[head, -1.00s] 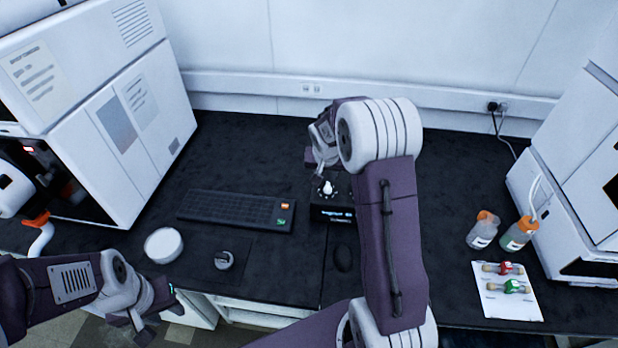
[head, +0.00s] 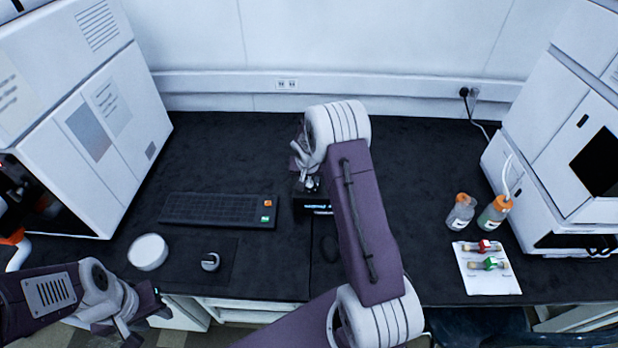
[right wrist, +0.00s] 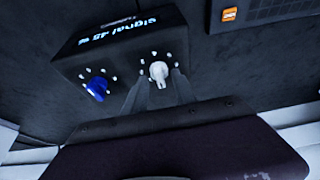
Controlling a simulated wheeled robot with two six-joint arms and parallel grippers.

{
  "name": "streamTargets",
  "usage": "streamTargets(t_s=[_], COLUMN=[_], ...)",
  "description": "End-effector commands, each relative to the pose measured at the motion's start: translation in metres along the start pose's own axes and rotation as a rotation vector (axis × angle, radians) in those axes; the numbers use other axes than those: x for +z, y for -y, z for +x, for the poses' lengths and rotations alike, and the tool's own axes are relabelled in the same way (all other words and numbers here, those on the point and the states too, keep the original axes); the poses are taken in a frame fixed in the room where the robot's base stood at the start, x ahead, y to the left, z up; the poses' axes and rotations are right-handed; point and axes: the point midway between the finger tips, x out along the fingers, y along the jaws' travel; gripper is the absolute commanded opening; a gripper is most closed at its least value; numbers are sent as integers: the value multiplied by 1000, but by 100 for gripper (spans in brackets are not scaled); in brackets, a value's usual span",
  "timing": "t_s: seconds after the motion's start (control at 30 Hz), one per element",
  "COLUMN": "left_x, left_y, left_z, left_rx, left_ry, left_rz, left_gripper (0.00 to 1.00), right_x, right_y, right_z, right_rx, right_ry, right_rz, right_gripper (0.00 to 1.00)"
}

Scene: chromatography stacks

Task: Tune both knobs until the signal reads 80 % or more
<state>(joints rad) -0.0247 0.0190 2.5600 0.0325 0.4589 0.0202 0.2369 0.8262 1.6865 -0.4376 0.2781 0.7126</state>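A small dark signal box (right wrist: 112,55) in the right wrist view has a lit display that seems to read "Signal 45 %"; the last sign is unclear. On its face are a blue knob (right wrist: 97,88) and a white knob (right wrist: 158,72), each ringed by white dots. My right gripper (right wrist: 159,80) is open, with its two dark fingertips on either side of the white knob; I cannot tell whether they touch it. In the head view the box (head: 312,207) is partly hidden by my right arm. My left gripper (head: 146,318) is open and empty at the bench's front left, far from the box.
A keyboard (head: 218,209) lies left of the box, with a mouse (head: 210,262) and a white round lid (head: 148,252) in front. Two bottles (head: 493,214) and a white card (head: 490,280) with vials stand at right. Large white instruments flank the bench.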

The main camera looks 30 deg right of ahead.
Motion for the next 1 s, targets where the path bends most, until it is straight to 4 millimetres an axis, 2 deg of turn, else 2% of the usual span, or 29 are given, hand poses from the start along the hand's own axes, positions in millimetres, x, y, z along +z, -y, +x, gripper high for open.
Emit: streamTargets(t_s=[0.03, 0.13, 0.17, 0.47, 0.57, 0.8, 1.0], left_x=[0, 0, 0, 1, 2, 7, 9], left_y=[0, 0, 0, 0, 0, 1, 2], left_z=[0, 0, 0, 8, 22, 66, 89], left_rx=[0, 0, 0, 0, 0, 0, 0], left_ry=[0, 0, 0, 0, 0, 0, 0], left_rz=[0, 0, 0, 0, 0, 0, 0], left_gripper=[36, 36, 36, 36, 36, 36, 36], right_x=[0, 0, 0, 1, 2, 2, 0], right_y=[0, 0, 0, 0, 1, 3, 5], right_z=[0, 0, 0, 3, 5, 9, 5], right_rx=[0, 0, 0, 7, 19, 79, 144], right_ry=[0, 0, 0, 0, -2, -5, -5], right_rz=[0, 0, 0, 16, 46, 193, 352], right_gripper=[30, 2, 0, 0, 0, 0, 0])
